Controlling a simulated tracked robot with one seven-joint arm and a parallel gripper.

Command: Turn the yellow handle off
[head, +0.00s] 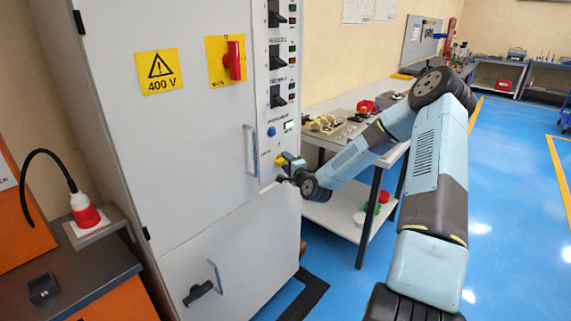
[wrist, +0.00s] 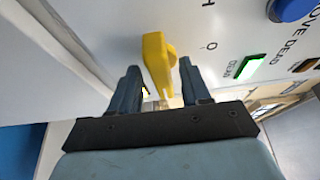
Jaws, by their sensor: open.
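The yellow handle (wrist: 156,66) is a small rotary handle on the cabinet's front panel. In the wrist view it lies between the two fingers of my gripper (wrist: 162,88), which are open with a visible gap on each side. I cannot tell whether either finger touches it. The marks "O" and "H" are printed on the panel near the handle. In the head view the yellow handle (head: 280,160) is at the lower right of the panel, partly hidden by my gripper (head: 287,167).
A blue button (wrist: 292,8) and a lit green indicator (wrist: 247,68) are beside the handle. The cabinet (head: 190,130) has a vertical door handle (head: 250,150) to the left and a red switch (head: 233,61) above. A workbench (head: 335,137) with parts stands to the right.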

